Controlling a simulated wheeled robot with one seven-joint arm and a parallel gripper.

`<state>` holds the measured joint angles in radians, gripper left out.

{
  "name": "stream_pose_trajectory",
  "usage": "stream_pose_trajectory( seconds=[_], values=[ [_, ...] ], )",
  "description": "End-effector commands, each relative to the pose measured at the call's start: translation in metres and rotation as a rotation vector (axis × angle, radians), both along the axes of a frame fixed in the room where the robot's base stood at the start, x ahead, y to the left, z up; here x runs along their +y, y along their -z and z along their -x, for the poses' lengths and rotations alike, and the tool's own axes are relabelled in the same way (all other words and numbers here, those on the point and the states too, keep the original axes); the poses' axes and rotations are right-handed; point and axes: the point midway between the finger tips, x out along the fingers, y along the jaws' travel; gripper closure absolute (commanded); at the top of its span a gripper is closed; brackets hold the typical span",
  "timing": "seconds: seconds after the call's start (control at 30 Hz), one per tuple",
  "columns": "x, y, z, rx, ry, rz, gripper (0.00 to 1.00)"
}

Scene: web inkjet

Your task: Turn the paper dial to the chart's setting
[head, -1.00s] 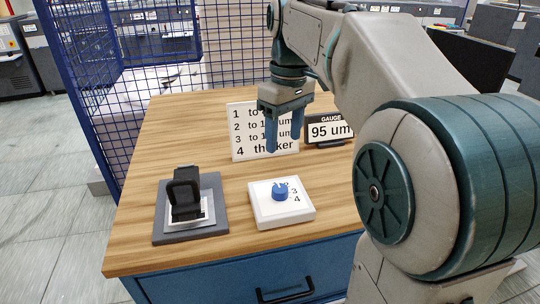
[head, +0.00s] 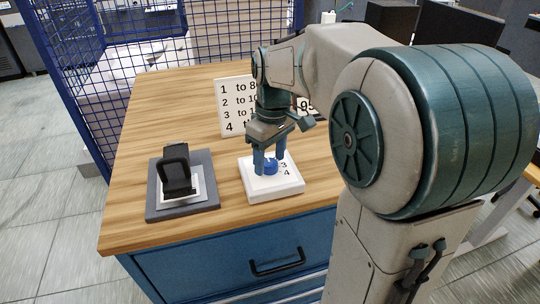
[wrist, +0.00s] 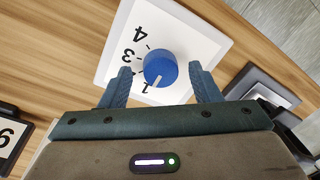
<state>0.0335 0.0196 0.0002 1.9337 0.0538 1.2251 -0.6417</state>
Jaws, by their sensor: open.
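The blue dial knob (head: 271,167) sits on a white square plate (head: 272,191) near the table's front edge; numerals 3 and 4 show beside it. In the wrist view the knob (wrist: 160,68) has a white line aimed down and slightly left, near the 1. The 2 is not clear. My gripper (head: 269,160) is open, its fingers on either side of the knob, with gaps visible in the wrist view. The chart (head: 228,93) lists rows 1 to 4, its right part hidden by my gripper. The gauge sign (head: 304,105) is mostly hidden behind my arm.
A black clamp-like device (head: 177,175) stands on a grey base (head: 183,213) at the left of the wooden table (head: 150,110). A blue mesh fence (head: 120,65) runs along the left and back. A blue drawer with a black handle (head: 277,262) is below the front edge.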

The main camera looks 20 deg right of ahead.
Motion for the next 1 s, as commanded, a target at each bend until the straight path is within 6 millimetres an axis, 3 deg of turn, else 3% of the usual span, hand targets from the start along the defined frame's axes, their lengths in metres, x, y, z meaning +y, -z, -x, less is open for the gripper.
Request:
stream_pose_trajectory(
  seconds=[0.3, 0.47, 0.5, 1.0],
  values=[
    [0.0003, 0.0033, 0.0001, 0.0, 0.0, 0.0, 0.43],
    [0.0002, 0.0032, 0.0, 0.0, 0.0, 0.0, 0.85],
    [0.0002, 0.0031, 0.0, 0.0, 0.0, 0.0, 0.88],
    [-0.0002, 0.003, 0.0001, -0.001, 0.13, 0.0, 0.88]
  ],
)
